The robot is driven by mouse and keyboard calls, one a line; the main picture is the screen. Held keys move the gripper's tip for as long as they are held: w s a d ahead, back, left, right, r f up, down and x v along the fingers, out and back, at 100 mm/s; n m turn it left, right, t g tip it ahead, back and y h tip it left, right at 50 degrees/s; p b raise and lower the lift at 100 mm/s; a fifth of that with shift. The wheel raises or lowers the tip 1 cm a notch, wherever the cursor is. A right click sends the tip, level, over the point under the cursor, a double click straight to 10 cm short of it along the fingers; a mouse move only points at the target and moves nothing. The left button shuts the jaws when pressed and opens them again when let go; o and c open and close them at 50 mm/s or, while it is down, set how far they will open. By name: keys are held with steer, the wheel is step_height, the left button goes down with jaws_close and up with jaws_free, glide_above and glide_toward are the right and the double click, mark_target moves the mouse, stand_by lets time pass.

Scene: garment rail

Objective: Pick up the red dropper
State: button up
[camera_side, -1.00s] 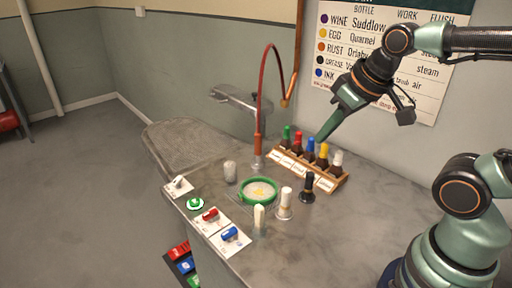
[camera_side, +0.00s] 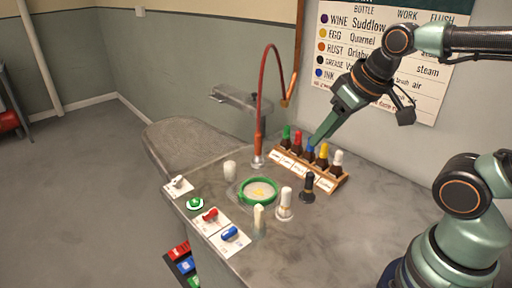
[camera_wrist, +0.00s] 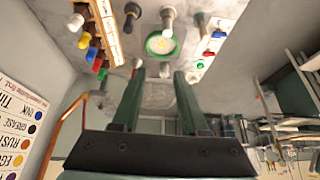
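The red dropper (camera_side: 298,137) is a dark bottle with a red top, upright in a wooden rack (camera_side: 330,183) between the green-topped (camera_side: 287,133) and blue-topped bottles (camera_side: 310,149). The wrist view shows its red top (camera_wrist: 97,65) at the left, outside the span of my fingers. My gripper (camera_side: 315,143) points down above the rack, and in the side view its tip overlaps the blue top; I cannot tell whether they touch. In the wrist view my gripper (camera_wrist: 159,75) has its two fingers apart with nothing between them.
Yellow-topped (camera_side: 323,154) and white-topped bottles (camera_side: 337,161) fill the rack's near end. A black-topped bottle (camera_side: 308,187), a white-topped one (camera_side: 285,205) and a green-rimmed dish (camera_side: 258,192) stand in front. A red hose (camera_side: 262,90) rises left of the rack.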

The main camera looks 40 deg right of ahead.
steer(key=w+d+r+n+g, duration=0.1)
steer(key=w+d+r+n, duration=0.25)
steer(key=w, duration=0.25)
steer(key=n+g, duration=0.5)
steer(key=n, duration=0.7)
glide_above(299, 131)
step_height(299, 131, down, 9)
steer(key=f, duration=0.6)
steer(key=shift+a+f, duration=0.2)
steer(key=shift+f, duration=0.1)
steer(key=shift+s+d+f, duration=0.15)
steer(key=shift+f, duration=2.45)
jaws_close()
